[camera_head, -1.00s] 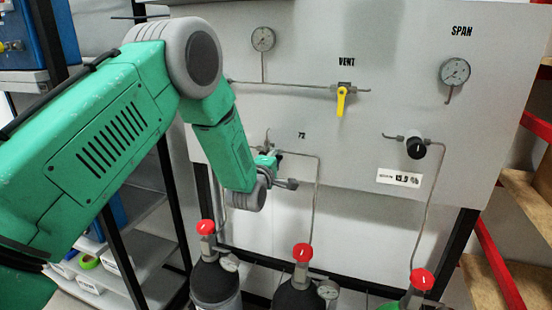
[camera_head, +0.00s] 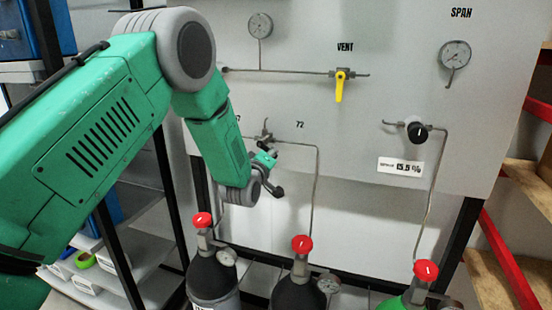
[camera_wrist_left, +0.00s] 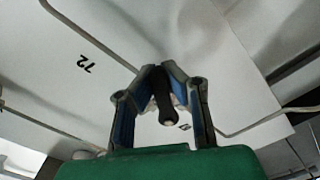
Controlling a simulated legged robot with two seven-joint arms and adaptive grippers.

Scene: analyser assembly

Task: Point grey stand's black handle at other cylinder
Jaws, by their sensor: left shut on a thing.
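The grey stand (camera_head: 400,90) is an upright panel with pipes and labels. Its black handle (camera_wrist_left: 163,97) shows in the left wrist view between the two fingers of my left gripper (camera_wrist_left: 160,80), which is shut on it. In the head view the gripper (camera_head: 268,165) is at the pipe fitting left of the "72" label, and the handle is not clearly seen there. Below stand a dark cylinder (camera_head: 212,277) at left and another dark cylinder (camera_head: 297,292) in the middle, both with red knobs. My right gripper is not in view.
A yellow vent lever (camera_head: 340,86), a black knob (camera_head: 417,133) and two gauges sit on the panel. A green cylinder (camera_head: 393,304) with a red knob stands at right. Shelves (camera_head: 150,255) are at left; a red-framed rack (camera_head: 500,262) is at right.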

